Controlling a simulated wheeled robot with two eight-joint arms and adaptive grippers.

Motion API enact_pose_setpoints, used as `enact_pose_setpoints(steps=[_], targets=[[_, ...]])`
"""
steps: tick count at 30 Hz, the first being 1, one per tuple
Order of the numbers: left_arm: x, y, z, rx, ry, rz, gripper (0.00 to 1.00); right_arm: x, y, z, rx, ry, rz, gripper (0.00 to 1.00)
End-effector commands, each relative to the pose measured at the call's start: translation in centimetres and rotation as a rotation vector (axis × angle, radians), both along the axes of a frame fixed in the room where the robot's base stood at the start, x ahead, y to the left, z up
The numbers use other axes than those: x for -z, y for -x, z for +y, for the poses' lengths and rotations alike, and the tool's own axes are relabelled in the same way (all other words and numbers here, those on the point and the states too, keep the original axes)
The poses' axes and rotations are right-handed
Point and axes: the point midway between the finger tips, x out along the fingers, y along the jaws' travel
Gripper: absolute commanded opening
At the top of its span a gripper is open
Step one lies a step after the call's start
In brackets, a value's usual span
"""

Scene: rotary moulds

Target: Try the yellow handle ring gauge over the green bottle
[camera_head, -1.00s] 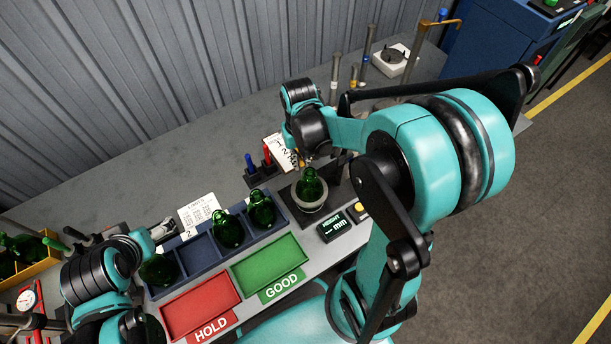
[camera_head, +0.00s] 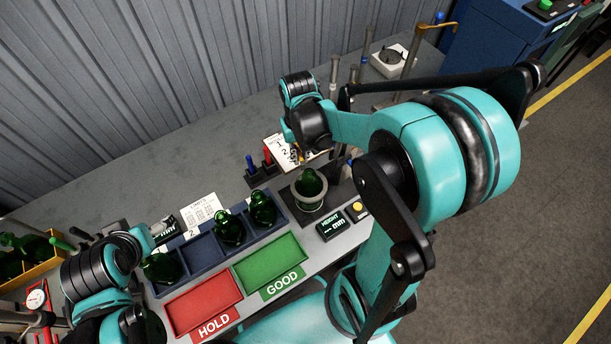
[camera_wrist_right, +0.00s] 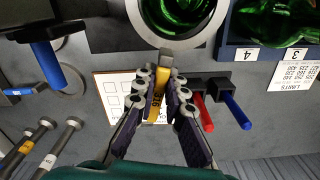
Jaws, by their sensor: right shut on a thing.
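The green bottle (camera_head: 309,182) stands in a pale round cup (camera_head: 312,204); in the right wrist view it shows at the top edge (camera_wrist_right: 178,14), inside a grey round rim. My right gripper (camera_wrist_right: 160,92) is shut on the yellow handle (camera_wrist_right: 156,98) of the ring gauge. The handle's grey end reaches the rim around the bottle. I cannot tell the gauge's ring from the cup rim, nor whether it is around the bottle. In the head view my right gripper (camera_head: 318,157) is mostly hidden behind its arm. My left gripper (camera_head: 155,232) is at the left, its fingers unclear.
A blue tray (camera_head: 203,252) holds other green bottles. Red HOLD (camera_head: 203,303) and green GOOD (camera_head: 271,261) trays lie in front. A height display (camera_head: 331,225) stands beside the cup. Red-handled (camera_wrist_right: 203,112) and blue-handled (camera_wrist_right: 234,112) tools stand near my right gripper. Upright posts stand at the back.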

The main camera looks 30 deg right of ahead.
Motion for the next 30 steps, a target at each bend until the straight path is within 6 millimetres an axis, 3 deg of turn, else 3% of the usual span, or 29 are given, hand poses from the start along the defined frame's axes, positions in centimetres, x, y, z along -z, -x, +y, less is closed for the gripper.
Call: enact_pose_setpoints(steps=[6, 19, 30], targets=[[-1.1, 0.0, 0.0, 0.0, 0.0, 0.0, 0.82, -1.4, 0.0, 0.0, 0.0, 0.0, 0.0, 0.0], [-1.3, 0.0, 0.0, 0.0, 0.0, 0.0, 0.82, -1.7, 0.0, 0.0, 0.0, 0.0, 0.0, 0.0], [-3.2, 0.0, 0.0, 0.0, 0.0, 0.0, 0.82, -4.0, 0.0, 0.0, 0.0, 0.0, 0.0, 0.0]])
